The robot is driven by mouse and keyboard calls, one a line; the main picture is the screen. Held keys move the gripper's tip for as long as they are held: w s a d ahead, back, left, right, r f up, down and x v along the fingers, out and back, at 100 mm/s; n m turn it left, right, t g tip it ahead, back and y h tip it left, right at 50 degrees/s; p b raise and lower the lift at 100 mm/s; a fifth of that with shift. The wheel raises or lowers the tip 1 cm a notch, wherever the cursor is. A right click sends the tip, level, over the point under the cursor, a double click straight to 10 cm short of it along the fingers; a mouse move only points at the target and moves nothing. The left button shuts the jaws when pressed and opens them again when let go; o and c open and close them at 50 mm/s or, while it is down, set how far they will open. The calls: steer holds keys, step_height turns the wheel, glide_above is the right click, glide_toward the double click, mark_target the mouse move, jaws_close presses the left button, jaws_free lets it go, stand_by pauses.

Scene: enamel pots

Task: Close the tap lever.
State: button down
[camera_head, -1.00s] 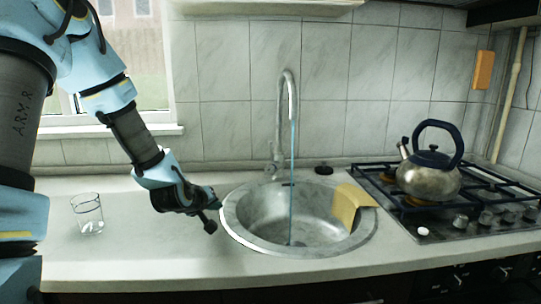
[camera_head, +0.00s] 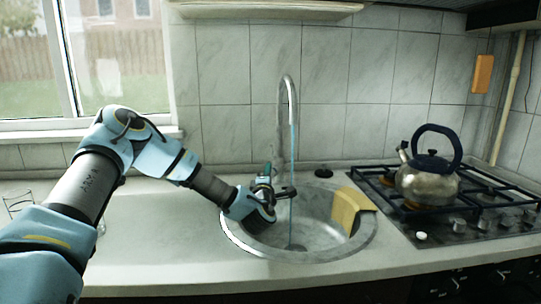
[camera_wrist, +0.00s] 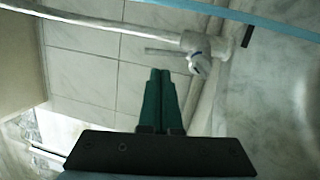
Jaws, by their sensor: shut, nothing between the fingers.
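The chrome tap (camera_head: 282,105) rises behind the sink with a tall curved spout. A thin blue stream of water (camera_head: 292,135) falls from it into the sink. My gripper (camera_head: 267,170) is over the sink's left rear rim, in front of the tap base, and hides most of that base. In the wrist view the green fingers of my gripper (camera_wrist: 161,74) are shut together and empty. Their tips point at the thin tap lever (camera_wrist: 165,52), which sticks out left from the tap body (camera_wrist: 200,48). A small gap shows between tips and lever; whether they touch is unclear.
The round metal sink (camera_head: 350,245) has a yellow cloth (camera_head: 347,210) over its right rim. A kettle (camera_head: 430,183) stands on the gas hob (camera_head: 475,215) at the right. A glass (camera_head: 18,205) is at the far left, partly behind my arm.

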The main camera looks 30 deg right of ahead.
mark_target(272, 152)
steer(key=p+x, duration=0.3)
steer(key=x, duration=0.5)
steer(key=shift+w+d, duration=0.2)
steer(key=shift+w, duration=0.1)
steer(key=shift+r, duration=0.15)
steer(key=shift+w+d+r+g, duration=0.2)
steer(key=shift+d+r+g, duration=0.1)
steer(key=shift+d, duration=0.1)
steer(key=shift+d+f+m+y+b, duration=0.2)
steer(key=shift+m+y+b, duration=0.1)
steer(key=shift+b, duration=0.4)
steer(key=shift+w+d, duration=0.1)
steer(key=shift+w, duration=0.1)
steer(key=shift+r, duration=0.3)
